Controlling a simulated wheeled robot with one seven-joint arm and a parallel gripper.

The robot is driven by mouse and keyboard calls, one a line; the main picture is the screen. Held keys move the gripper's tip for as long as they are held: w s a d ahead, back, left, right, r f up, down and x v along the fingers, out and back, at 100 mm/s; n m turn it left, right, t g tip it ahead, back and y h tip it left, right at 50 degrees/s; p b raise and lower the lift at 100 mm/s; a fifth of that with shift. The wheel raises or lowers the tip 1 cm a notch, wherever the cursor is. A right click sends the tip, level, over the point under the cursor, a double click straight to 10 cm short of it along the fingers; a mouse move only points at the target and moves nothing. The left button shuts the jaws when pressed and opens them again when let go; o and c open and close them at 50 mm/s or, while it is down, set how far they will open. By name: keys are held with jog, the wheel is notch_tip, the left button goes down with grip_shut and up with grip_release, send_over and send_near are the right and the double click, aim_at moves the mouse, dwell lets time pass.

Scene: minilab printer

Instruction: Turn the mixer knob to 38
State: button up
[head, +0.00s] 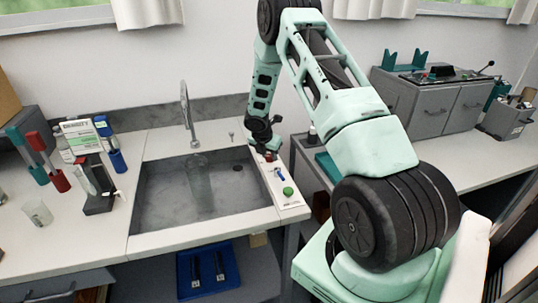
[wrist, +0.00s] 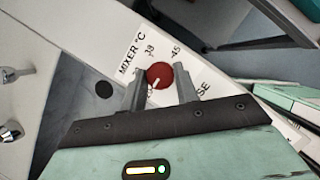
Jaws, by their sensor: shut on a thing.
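The mixer knob (wrist: 159,74) is a round red dial on a white panel (wrist: 128,52) printed "MIXER °C", with the figures 38 and 45 above it in the wrist view. A small pale mark on the knob seems to point down and slightly left, away from both figures. My gripper (wrist: 160,90) has one finger on each side of the knob and is shut on it. In the head view the knob (head: 269,156) is a small red spot under my gripper (head: 266,149). The fingers hide part of the panel print.
A tap (head: 186,110) stands behind the sink. Bottles and tools crowd the left counter. A gap separates the panel from the right bench (head: 435,160).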

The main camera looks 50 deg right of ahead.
jog(key=shift+w+m+g+p, duration=0.1)
jog(key=shift+m+g+p, duration=0.3)
jog(key=shift+m, duration=0.6)
jog(key=m+g, duration=0.1)
jog(key=m, duration=0.2)
jog(key=shift+w+m, duration=0.1)
jog(key=shift+m, duration=0.3)
jog(key=m+g+b, duration=0.1)
jog(key=m, duration=0.2)
jog(key=shift+w+f+m+g, duration=0.1)
jog(key=shift+m+g, duration=0.2)
jog(key=shift+g, duration=0.1)
jog(key=m+y+b, duration=0.1)
jog(key=m, duration=0.2)
jog(key=shift+d+m+g+b, duration=0.1)
jog(key=shift+m+g+b, duration=0.2)
jog(key=shift+g+b, duration=0.1)
jog(key=m+y+b, duration=0.1)
jog(key=m, duration=0.1)
jog(key=m+g+y+b, duration=0.1)
jog(key=m, duration=0.2)
jog(key=shift+w+d, duration=0.1)
jog(key=shift+d, duration=0.05)
jog(key=m+y+b, duration=0.1)
jog(key=m+y, duration=0.1)
jog(key=m, duration=0.3)
jog(key=shift+d+m+b, duration=0.1)
jog(key=shift+m+b, duration=0.2)
